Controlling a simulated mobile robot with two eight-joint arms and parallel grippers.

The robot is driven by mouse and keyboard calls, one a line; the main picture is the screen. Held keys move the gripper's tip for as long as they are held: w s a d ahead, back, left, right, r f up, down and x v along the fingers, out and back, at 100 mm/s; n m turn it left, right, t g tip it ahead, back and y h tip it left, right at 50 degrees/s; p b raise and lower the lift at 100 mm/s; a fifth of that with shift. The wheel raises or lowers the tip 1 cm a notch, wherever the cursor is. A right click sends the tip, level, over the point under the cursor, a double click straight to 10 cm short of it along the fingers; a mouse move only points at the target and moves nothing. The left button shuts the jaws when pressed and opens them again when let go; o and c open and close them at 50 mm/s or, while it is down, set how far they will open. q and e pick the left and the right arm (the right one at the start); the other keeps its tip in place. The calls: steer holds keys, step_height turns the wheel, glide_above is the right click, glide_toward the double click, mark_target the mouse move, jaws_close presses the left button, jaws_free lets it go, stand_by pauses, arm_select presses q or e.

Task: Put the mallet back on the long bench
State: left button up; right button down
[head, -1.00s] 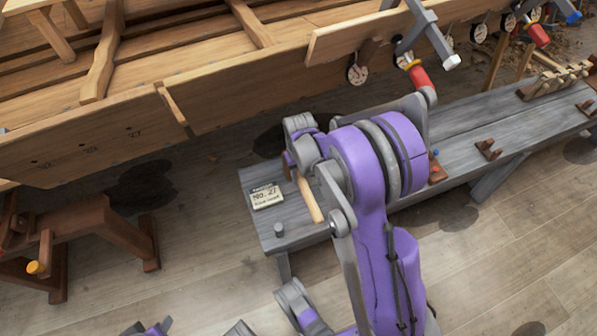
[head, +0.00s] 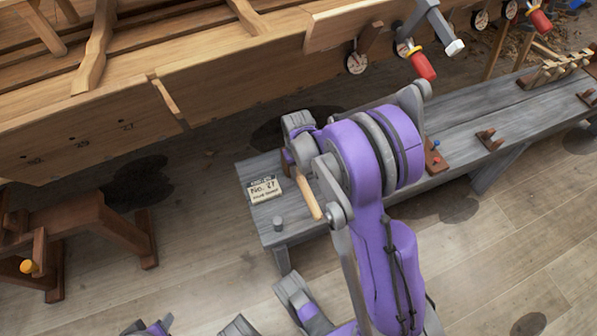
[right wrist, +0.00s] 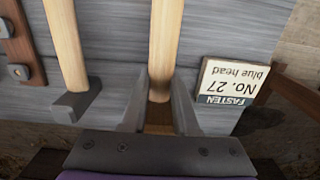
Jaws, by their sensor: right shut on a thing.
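The mallet shows as a pale wooden handle (head: 308,198) over the near-left end of the long grey bench (head: 268,215) in the head view. In the right wrist view the mallet's handle (right wrist: 165,45) runs up between the fingers of my right gripper (right wrist: 159,90), which is shut on it. Its darker wooden head sits low between the fingers, mostly hidden. I cannot tell whether the mallet touches the bench. My right arm hides much of the bench in the head view.
A "No. 27 blue head" card (head: 264,189) and a small grey peg (head: 278,223) are at the bench's near end. In the wrist view a hammer (right wrist: 68,50) lies left of the mallet. The plank hull (head: 225,90) rises behind the bench, with clamps (head: 423,65) on its edge.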

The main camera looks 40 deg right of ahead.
steer(key=shift+f, duration=0.2)
steer(key=c, duration=0.6)
jaws_free()
step_height(320, 180, up, 8)
steer(key=p, duration=0.4)
steer(key=shift+r+p, duration=0.1)
steer(key=shift+p, duration=0.3)
